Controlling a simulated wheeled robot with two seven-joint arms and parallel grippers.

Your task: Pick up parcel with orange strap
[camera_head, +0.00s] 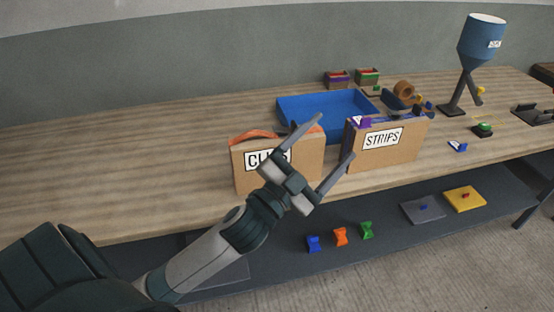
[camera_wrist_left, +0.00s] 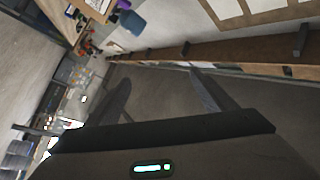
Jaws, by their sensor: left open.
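My right gripper is not in view.
The STRIPS box (camera_head: 405,153) stands right of the parcel, and a blue tray (camera_head: 300,105) lies behind. A blue hopper (camera_head: 481,42) stands at the back right. A lower shelf (camera_head: 290,262) holds small coloured pieces. The table's left part (camera_head: 110,165) is clear.

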